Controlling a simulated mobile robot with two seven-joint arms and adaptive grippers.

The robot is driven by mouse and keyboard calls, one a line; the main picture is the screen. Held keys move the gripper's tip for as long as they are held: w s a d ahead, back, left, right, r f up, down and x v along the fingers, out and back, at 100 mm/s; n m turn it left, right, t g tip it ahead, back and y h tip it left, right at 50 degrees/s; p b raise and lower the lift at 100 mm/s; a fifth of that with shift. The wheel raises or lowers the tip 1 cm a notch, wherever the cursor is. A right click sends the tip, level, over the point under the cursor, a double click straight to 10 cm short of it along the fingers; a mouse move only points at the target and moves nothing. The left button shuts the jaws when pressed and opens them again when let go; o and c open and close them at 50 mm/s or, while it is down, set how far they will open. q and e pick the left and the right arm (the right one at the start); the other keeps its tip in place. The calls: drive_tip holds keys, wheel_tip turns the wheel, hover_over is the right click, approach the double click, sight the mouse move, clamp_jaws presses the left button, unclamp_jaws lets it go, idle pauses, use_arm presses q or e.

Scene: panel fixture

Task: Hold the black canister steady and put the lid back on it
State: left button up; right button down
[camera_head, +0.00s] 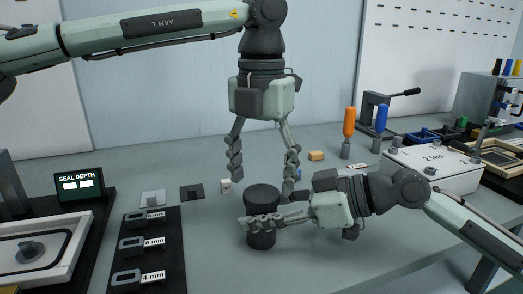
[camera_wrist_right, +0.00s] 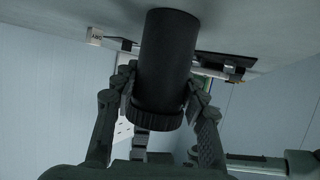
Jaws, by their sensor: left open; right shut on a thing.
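The black canister (camera_head: 261,241) stands upright on the grey table in the head view. A wider, ridged black lid (camera_head: 262,193) sits on its top; whether it is fully seated cannot be told. My right gripper (camera_head: 258,222) is shut around the canister's side below the lid. The right wrist view, upside down, shows its fingers on both sides of the canister (camera_wrist_right: 166,55), with the ridged lid (camera_wrist_right: 157,118) at the lower end. My left gripper (camera_head: 264,182) points down, open and empty, its fingertips spread to either side above and around the lid's height.
A black strip with several labelled gauge pieces (camera_head: 143,243) lies left of the canister. A seal depth display (camera_head: 79,186) and a tray (camera_head: 35,248) stand further left. A white box (camera_head: 432,170) and orange and blue-handled tools (camera_head: 348,125) are at right.

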use_arm(q)
drive_tip(key=shift+f, duration=1.1)
drive_tip(key=c, duration=1.1)
drive_tip(key=o, duration=1.2)
drive_tip(key=shift+r, duration=2.3)
drive_tip(key=o, duration=0.5)
drive_tip(key=shift+o, duration=0.2)
